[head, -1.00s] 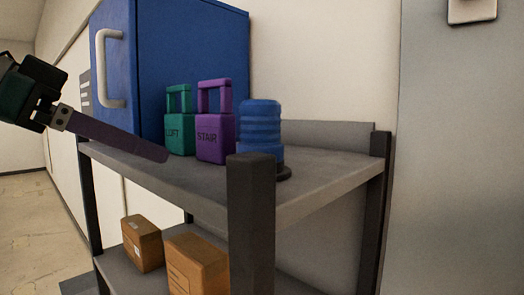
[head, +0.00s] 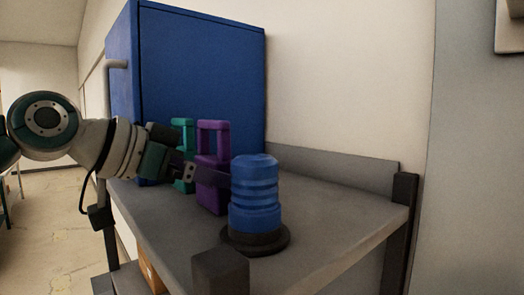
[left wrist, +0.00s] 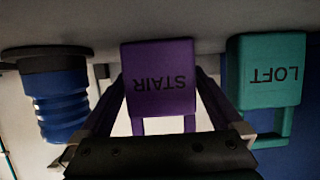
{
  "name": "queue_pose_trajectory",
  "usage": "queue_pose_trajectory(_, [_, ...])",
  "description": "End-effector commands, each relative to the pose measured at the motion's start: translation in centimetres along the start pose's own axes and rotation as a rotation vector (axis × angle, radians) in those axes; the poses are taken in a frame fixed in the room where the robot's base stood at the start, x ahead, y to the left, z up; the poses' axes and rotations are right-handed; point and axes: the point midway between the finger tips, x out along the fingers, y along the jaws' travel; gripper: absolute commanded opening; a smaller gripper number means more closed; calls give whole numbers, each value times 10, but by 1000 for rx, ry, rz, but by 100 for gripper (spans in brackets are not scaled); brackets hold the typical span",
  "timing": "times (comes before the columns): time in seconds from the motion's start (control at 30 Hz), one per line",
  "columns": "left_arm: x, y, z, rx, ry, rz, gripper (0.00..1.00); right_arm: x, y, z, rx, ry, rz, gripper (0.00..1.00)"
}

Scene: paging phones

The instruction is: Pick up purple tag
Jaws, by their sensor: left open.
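The purple tag (head: 212,180) stands upright on the shelf top, a block with a loop handle. In the left wrist view, upside down, the purple tag (left wrist: 163,80) reads "STAIR". My left gripper (head: 217,176) is open at the tag, one dark finger crossing in front of its body in the head view. In the left wrist view the fingers of my left gripper (left wrist: 160,92) lie on either side of the tag, with small gaps; I cannot tell how deep it sits between them. My right gripper is not in view.
A teal tag (left wrist: 265,72) reading "LOFT" stands close on one side of the purple tag. A blue ribbed cylinder (head: 256,200) on a dark base stands on the other. A blue cabinet (head: 205,75) rises behind. The grey shelf (head: 335,212) is clear at right.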

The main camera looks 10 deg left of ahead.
Motion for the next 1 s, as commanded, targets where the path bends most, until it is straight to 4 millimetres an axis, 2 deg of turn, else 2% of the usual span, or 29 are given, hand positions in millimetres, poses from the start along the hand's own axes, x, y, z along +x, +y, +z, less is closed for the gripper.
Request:
queue_pose_trajectory(0.03, [5, 0, -4, -5, 1, 1, 100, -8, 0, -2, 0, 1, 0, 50])
queue_pose_trajectory(0.2, [18, 0, -1, 0, 1, 0, 100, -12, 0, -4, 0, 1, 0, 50])
queue_pose_trajectory(0.47, [20, 0, 0, 1, 1, 0, 99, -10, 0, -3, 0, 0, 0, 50])
queue_pose_trajectory(1.0, [19, 0, 0, 1, 1, 0, 38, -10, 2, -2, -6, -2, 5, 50])
